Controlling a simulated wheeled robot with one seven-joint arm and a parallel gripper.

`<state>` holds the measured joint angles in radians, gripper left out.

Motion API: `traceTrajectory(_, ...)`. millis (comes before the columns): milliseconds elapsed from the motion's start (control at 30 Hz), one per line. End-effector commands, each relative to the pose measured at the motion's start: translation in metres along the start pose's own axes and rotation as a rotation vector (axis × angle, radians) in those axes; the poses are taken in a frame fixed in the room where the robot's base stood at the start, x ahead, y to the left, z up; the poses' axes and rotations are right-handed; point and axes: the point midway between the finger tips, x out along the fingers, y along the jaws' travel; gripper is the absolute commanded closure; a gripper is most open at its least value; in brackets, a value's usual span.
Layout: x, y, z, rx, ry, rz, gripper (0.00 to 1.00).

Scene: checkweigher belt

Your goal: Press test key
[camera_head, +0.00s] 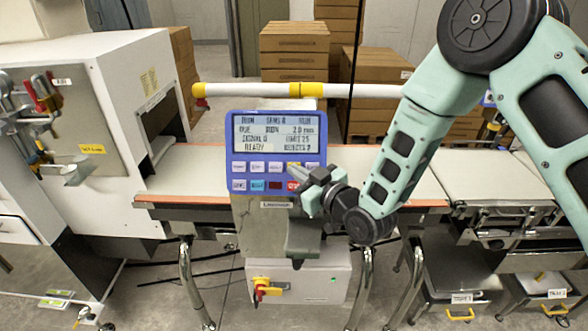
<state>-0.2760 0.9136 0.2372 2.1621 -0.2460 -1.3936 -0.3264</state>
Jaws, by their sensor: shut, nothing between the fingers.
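The blue control panel (230,140) stands on a grey post in the middle of the view, with its lit screen (276,131) above two rows of keys. The lower row has a teal key (257,185), a dark red key (275,185) and a bright red key (292,185). Key labels are too small to read, so I cannot tell which is the test key. My gripper (297,172) is shut and empty, its tips over the panel's lower right keys. I cannot tell whether it touches.
The conveyor belt (195,160) runs behind the panel, with a white machine housing (95,75) at left. A white rail with yellow fittings (275,90) crosses above the panel. Cardboard boxes (295,45) stand behind. A red-yellow switch (262,288) sits on the cabinet below.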

Motion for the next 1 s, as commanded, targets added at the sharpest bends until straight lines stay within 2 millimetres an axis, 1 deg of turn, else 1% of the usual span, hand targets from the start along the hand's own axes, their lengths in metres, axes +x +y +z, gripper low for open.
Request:
traceTrajectory(100, 0.0026, 0.0019, 0.0033, -0.001, 0.001, 0.001, 1.0)
traceTrajectory(1000, 0.0071, 0.0053, 0.0052, 0.0, 0.001, 0.001, 1.0)
